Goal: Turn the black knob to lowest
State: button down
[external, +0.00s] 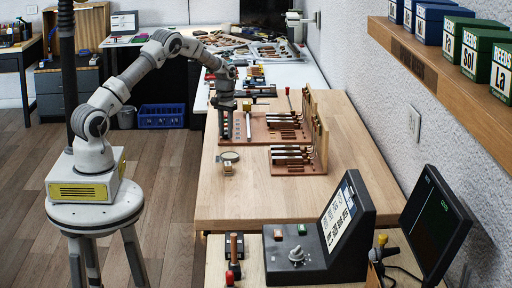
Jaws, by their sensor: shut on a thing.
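My gripper (226,132) points down at the left edge of the piano action assembly (275,136) on the wooden bench. It is shut on a small dark part at the assembly's left edge, which looks like the black knob. The fingers cover most of the part, and it is too small here to make out its shape, any pointer or its setting. The assembly has a reddish-brown base, several rods and an upright wooden panel at its right.
A red-topped lever (289,92) stands right of my gripper. A console (322,236) with a grey knob is in front. The bench front (240,200) is clear.

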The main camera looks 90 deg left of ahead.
jog(key=shift+n, duration=0.8)
jog(key=c, duration=0.6)
grip_release()
jog(key=shift+r, duration=0.15)
notch_tip(320, 180, up, 17)
jog(key=p, duration=0.1)
jog(key=shift+r, duration=0.1)
